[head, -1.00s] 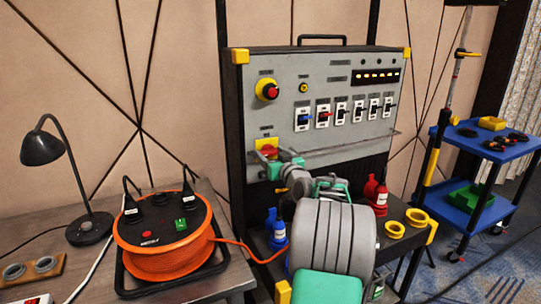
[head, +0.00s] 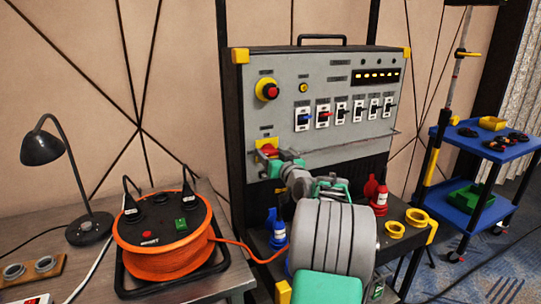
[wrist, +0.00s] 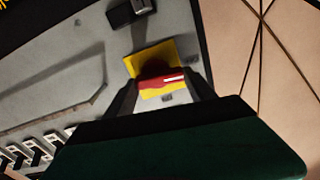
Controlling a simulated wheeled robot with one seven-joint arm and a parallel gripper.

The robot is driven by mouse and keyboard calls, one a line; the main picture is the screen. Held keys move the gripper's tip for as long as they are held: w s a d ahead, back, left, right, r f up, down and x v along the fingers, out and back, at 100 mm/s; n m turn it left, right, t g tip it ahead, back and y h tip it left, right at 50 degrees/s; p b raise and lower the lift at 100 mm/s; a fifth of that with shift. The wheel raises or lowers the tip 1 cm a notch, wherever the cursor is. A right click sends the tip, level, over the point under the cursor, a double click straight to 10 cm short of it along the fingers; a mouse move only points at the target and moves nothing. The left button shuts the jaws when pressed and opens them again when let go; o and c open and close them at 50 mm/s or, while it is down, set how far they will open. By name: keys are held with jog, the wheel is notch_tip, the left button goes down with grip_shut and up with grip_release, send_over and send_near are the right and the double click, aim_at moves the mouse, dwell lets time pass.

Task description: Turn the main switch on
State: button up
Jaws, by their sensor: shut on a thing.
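The main switch is a red rotary handle (head: 268,147) on a yellow plate (head: 261,142) at the lower left of the grey panel. It also shows in the wrist view as a red bar (wrist: 161,82) on its yellow plate (wrist: 150,58). My gripper (head: 272,154) is at the handle, and its two dark fingers (wrist: 163,88) are shut on it from both sides. In the head view the fingers and wrist partly cover the handle. The exact angle of the handle is hard to read.
Above the switch is a red emergency button on a yellow ring (head: 268,89). To its right are several breakers (head: 341,112) and a lit display (head: 380,77). A thin rail (head: 345,145) runs below. An orange cable reel (head: 165,245) stands left.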

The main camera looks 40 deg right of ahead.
jog(key=m, duration=0.4)
jog(key=shift+r, duration=0.1)
jog(key=m, duration=0.2)
jog(key=m+p, duration=0.1)
jog(key=m, duration=0.1)
jog(key=shift+d+r, duration=0.1)
jog(key=shift+d, duration=0.1)
jog(key=m+p, duration=0.2)
jog(key=m, duration=0.2)
jog(key=shift+s+d+p, duration=0.1)
jog(key=shift+p, duration=0.2)
jog(key=m+p, duration=0.2)
jog(key=m, duration=0.2)
jog(key=shift+m, duration=0.4)
jog(key=o, duration=1.4)
jog(key=shift+d+f, duration=0.1)
jog(key=shift+f, duration=0.1)
